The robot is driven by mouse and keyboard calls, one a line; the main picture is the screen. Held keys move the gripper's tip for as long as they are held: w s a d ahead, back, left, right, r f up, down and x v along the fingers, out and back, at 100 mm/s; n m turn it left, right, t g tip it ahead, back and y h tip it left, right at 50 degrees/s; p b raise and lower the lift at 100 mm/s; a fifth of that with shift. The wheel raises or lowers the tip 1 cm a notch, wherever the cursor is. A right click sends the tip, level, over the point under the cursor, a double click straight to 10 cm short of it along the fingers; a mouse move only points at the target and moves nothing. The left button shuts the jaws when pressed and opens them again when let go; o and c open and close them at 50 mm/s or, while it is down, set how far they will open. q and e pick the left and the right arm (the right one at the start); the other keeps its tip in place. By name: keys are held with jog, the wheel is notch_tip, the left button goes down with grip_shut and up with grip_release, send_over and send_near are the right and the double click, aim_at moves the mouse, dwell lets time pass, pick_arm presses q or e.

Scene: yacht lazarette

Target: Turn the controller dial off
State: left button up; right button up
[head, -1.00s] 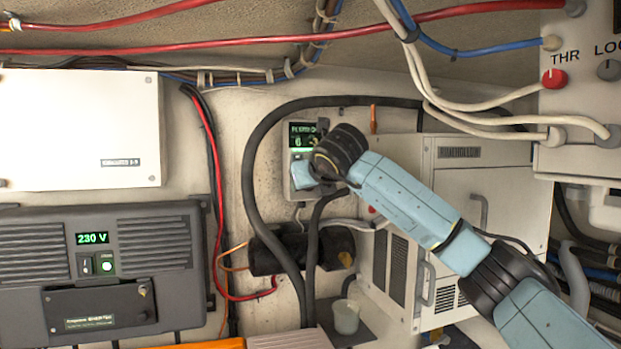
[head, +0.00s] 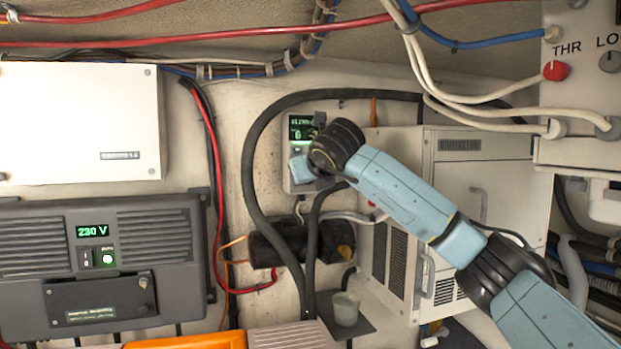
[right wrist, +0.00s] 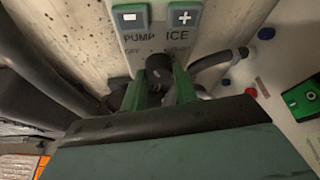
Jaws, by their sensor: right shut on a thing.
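The controller (head: 296,133) is a small grey box with a green-lit display on the back wall, partly covered by my right wrist in the head view. In the right wrist view its panel (right wrist: 152,40) shows a minus and a plus button, with "PUMP", "ICE" and "OFF" lettering below. The dark round dial (right wrist: 158,66) sits under that lettering. My right gripper (right wrist: 159,86) is shut on the dial, one green finger on each side. The dial's pointer mark cannot be made out. My left gripper is not in view.
A thick black hose (head: 249,165) loops around the controller's left side. A white cabinet (head: 480,160) with handles stands to the right. A dark 230 V unit (head: 155,250) and a white box (head: 80,120) are at left. A cup (head: 346,309) stands below on a small shelf.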

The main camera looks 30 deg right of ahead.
jog(key=shift+a+f+n+h+b, duration=0.15)
jog(key=shift+n+h+b, duration=0.85)
jog(key=shift+n, duration=0.55)
jog(key=shift+a+r+n+h+b, duration=0.1)
jog(key=shift+n+h+b, duration=0.9)
jog(key=shift+n, duration=0.55)
jog(key=o, duration=1)
